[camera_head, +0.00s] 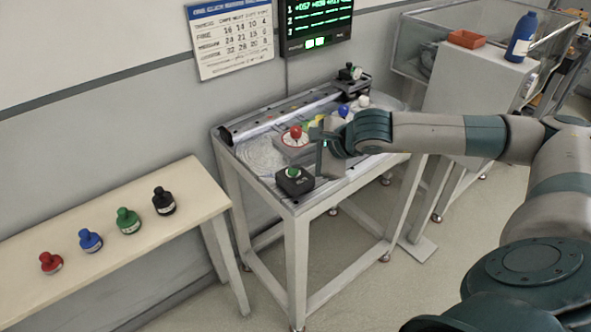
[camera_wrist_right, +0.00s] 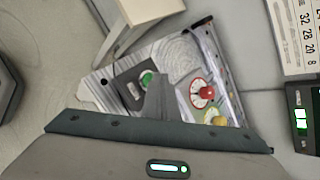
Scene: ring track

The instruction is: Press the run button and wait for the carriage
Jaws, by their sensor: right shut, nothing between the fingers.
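The run button, a green button (camera_head: 292,172) on a black box (camera_head: 296,186), sits at the near corner of the ring-track table (camera_head: 270,191). The green button also shows in the right wrist view (camera_wrist_right: 146,77), just beyond the finger. My right gripper (camera_head: 320,168) is shut and empty, pointing down to the right of the box; it appears apart from the button. A dark block with a knob (camera_head: 350,73) stands at the far end of the table; I cannot tell whether it is the carriage. My left gripper is not in view.
Red (camera_head: 296,132), yellow, blue (camera_head: 343,110) and white knobs line the table beyond the box. A bench (camera_head: 200,190) at the left holds red, blue, green and black stamp-like pieces. A display (camera_head: 316,22) and a chart (camera_head: 230,38) hang behind.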

